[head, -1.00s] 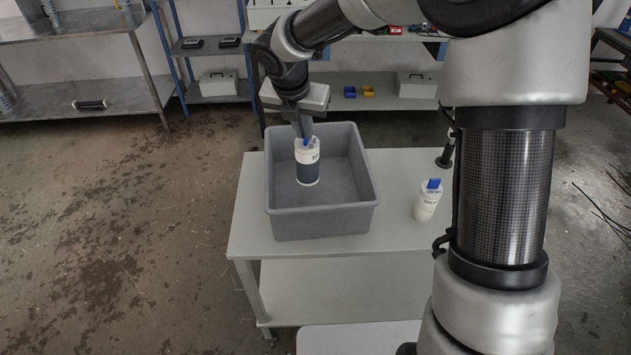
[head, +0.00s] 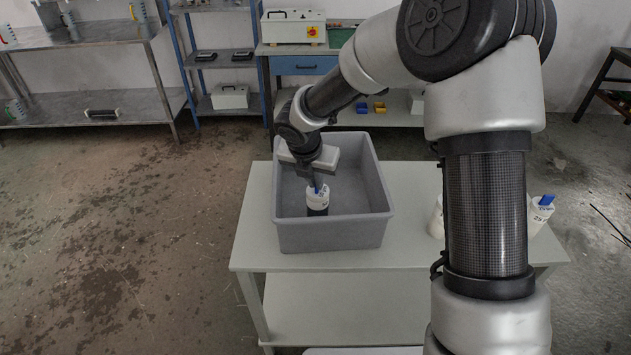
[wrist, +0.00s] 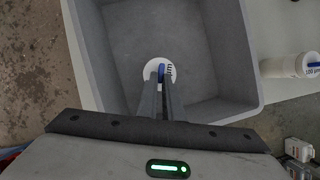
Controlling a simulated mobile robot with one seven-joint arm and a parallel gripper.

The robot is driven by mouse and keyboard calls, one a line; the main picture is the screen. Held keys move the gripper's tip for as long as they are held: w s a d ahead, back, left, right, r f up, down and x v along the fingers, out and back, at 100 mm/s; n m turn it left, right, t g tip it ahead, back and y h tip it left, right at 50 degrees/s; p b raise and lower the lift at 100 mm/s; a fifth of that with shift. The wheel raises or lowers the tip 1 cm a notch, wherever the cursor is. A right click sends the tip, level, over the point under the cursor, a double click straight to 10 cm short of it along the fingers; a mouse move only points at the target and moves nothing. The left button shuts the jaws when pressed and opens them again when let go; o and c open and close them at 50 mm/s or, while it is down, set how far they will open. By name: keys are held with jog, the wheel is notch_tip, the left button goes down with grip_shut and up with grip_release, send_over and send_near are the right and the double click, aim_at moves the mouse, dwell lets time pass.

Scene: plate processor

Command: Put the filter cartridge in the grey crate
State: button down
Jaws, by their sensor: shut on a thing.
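The filter cartridge (head: 317,196) is white with a dark lower band and a blue tab on top. My gripper (head: 316,184) is shut on the blue tab and holds the cartridge upright inside the grey crate (head: 335,238). In the wrist view the cartridge's round white top (wrist: 152,68) shows at the fingertips (wrist: 161,80), within the walls of the crate (wrist: 240,50).
The crate stands on a pale table (head: 410,180). On its right are a white cartridge with a blue tab (head: 540,212) and another pale container (head: 437,218), partly behind my arm. Shelves stand at the back.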

jog(key=c, duration=1.9)
grip_release()
jog(key=shift+r, duration=0.5)
jog(key=p+v, duration=0.2)
jog(key=v, duration=0.9)
jog(key=shift+s, duration=0.2)
